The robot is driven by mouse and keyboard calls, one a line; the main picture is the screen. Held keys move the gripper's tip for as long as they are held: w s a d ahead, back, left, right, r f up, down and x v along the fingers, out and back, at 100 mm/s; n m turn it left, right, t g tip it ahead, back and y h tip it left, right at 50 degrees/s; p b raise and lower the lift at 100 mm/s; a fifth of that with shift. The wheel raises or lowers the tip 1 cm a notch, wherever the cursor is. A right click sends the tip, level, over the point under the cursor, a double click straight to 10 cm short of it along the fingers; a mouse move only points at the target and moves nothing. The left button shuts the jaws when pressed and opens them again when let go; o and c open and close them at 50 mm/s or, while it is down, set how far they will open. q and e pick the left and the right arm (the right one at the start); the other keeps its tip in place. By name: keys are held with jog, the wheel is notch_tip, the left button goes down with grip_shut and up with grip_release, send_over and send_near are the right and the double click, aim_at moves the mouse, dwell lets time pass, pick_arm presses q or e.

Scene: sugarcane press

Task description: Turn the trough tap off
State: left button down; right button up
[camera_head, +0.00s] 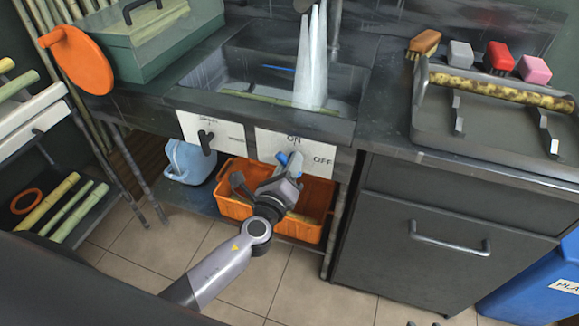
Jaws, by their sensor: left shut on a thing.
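The trough (340,98) is a dark basin in the counter. White water pours from the spout above into it in broad streams (318,60). Below its front edge hangs a white panel (322,146) marked ON at the top and OFF at the right. The tap handle (283,158), with a blue part showing, is on this panel near the ON mark. My left gripper (288,172) is at the handle and shut on it; the fingers partly hide it.
A second white panel (232,133) with a dark knob is to the left. An orange crate (316,207) and a blue jug (188,160) stand below. A dark cabinet (400,275) is at right. Brushes and a tray (430,130) with cane lie on the right counter.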

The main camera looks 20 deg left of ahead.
pick_arm(q)
jog(key=n+b, duration=0.1)
jog(key=n, duration=0.1)
jog(key=shift+f+n+b, duration=0.2)
jog(key=shift+n+b, duration=0.1)
jog(key=shift+b, duration=0.1)
jog(key=n+b, duration=0.1)
jog(key=n, duration=0.1)
jog(key=shift+d+r+n, duration=0.1)
jog(key=shift+n, duration=0.2)
jog(key=n+b, duration=0.1)
jog(key=n, duration=0.2)
jog(key=shift+r+b, duration=0.1)
jog(key=shift+b, duration=0.25)
jog(key=shift+n, duration=0.4)
jog(key=c, duration=1.1)
grip_release()
jog(key=shift+r, duration=0.1)
jog(key=shift+o, duration=0.2)
jog(key=shift+s, duration=0.1)
